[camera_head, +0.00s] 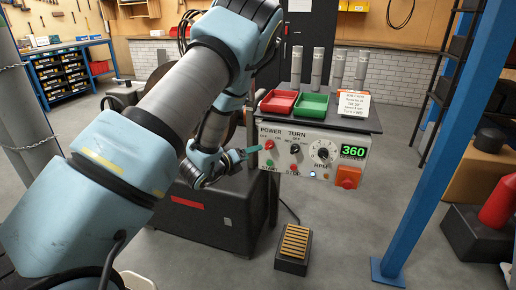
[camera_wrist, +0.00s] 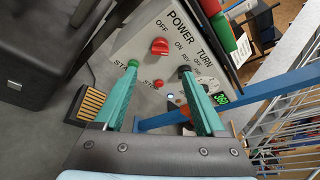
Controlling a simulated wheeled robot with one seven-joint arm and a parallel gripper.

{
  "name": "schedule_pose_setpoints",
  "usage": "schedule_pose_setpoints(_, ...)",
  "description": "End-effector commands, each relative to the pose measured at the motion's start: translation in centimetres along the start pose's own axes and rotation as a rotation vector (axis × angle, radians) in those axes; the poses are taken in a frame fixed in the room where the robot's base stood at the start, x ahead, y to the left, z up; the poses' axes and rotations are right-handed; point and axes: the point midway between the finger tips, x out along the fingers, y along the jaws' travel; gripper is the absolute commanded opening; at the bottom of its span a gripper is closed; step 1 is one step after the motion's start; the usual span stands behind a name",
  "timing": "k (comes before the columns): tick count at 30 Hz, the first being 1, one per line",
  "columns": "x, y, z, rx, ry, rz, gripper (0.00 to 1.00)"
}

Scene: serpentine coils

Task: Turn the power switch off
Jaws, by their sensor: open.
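The power switch (camera_wrist: 159,46) is a red knob under the POWER label on a light grey control panel; it also shows in the head view (camera_head: 269,145). OFF and ON are printed beside it; I cannot tell for sure which one the knob points to. My gripper (camera_wrist: 158,67) is open, with its teal fingers apart and nothing between them. In the wrist view the knob shows just beyond the gap between the fingertips, and no contact is visible. In the head view my gripper (camera_head: 252,153) is just left of the knob, close to the panel.
The panel (camera_head: 309,167) also bears a black TURN knob (camera_head: 295,149), START and STOP buttons, a dial (camera_head: 323,152), a green display reading 360 (camera_head: 353,151) and an orange switch (camera_head: 348,177). Red (camera_head: 279,101) and green (camera_head: 311,106) trays sit above. A foot pedal (camera_head: 294,246) lies below; a blue post (camera_head: 440,150) stands right.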

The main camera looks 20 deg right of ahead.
Motion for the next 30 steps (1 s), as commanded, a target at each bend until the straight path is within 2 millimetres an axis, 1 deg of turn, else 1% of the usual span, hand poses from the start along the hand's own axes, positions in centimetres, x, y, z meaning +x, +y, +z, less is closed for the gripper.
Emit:
schedule_pose_setpoints(5,2.4,-0.2,0.2,-0.002,0.000,0.000,0.72)
schedule_pose_setpoints(12,6.9,-0.2,0.2,-0.003,-0.001,0.000,0.72)
schedule_pose_setpoints(15,8.4,-0.1,0.2,-0.003,-0.001,0.001,0.72)
schedule_pose_setpoints(18,9.4,-0.1,0.2,-0.004,-0.002,0.001,0.72)
schedule_pose_setpoints(23,10.2,0.0,0.1,-0.005,-0.002,0.003,0.72)
schedule_pose_setpoints(30,10.3,0.1,0.1,-0.006,-0.002,0.003,0.72)
